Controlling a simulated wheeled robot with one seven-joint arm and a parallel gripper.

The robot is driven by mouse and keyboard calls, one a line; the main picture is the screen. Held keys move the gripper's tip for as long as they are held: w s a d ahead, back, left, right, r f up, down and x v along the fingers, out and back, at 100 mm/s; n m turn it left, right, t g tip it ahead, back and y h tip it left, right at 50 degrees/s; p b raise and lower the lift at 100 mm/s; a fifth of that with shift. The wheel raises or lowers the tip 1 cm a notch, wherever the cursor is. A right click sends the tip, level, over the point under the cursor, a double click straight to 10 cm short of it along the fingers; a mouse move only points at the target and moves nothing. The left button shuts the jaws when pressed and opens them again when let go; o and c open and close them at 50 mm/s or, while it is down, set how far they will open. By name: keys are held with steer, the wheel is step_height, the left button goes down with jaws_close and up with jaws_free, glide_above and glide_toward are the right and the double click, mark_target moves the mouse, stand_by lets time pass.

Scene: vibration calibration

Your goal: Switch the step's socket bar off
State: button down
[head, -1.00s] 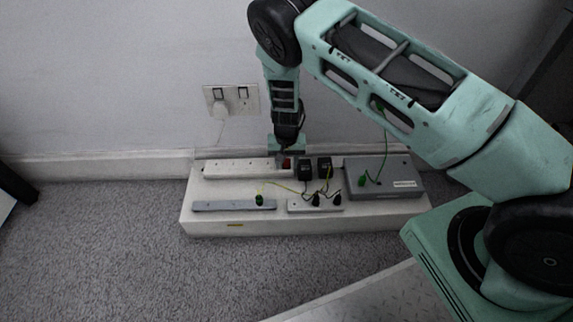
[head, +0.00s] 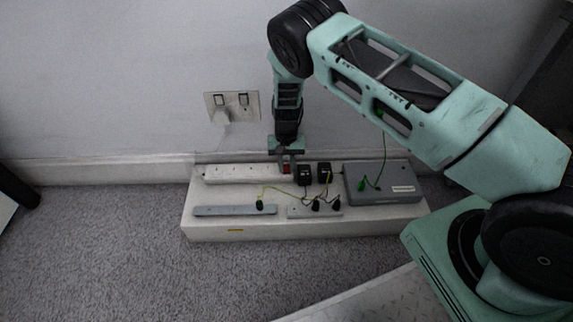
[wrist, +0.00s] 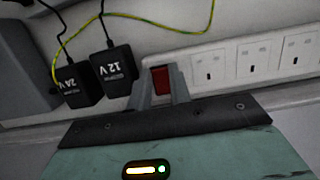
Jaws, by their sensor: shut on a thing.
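The white socket bar (head: 235,174) lies along the back of the white step (head: 205,228) in the head view. It also shows in the wrist view (wrist: 245,68), with its row of sockets to the right. Its red switch (wrist: 160,80) is at the bar's end, between my two fingers. The switch also shows as a small red patch in the head view (head: 286,169). My gripper (wrist: 161,91) points at the bar and is shut on the switch, one finger at each side. The fingers hide part of the switch, and I cannot tell its rocker position.
A grey box (head: 385,183) is at the step's right. Two grey strips, left (head: 225,210) and right (head: 300,211), lie in front. A wall socket (head: 232,105) is above. Thin cables cross the step.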

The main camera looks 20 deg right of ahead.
mark_target(286, 170)
steer(key=shift+w+g, duration=0.1)
steer(key=shift+g, duration=0.2)
steer(key=c, duration=1.3)
jaws_free()
steer(key=shift+r, duration=0.1)
step_height(286, 170, up, 10)
steer(key=p, duration=0.4)
steer(key=shift+p, duration=0.4)
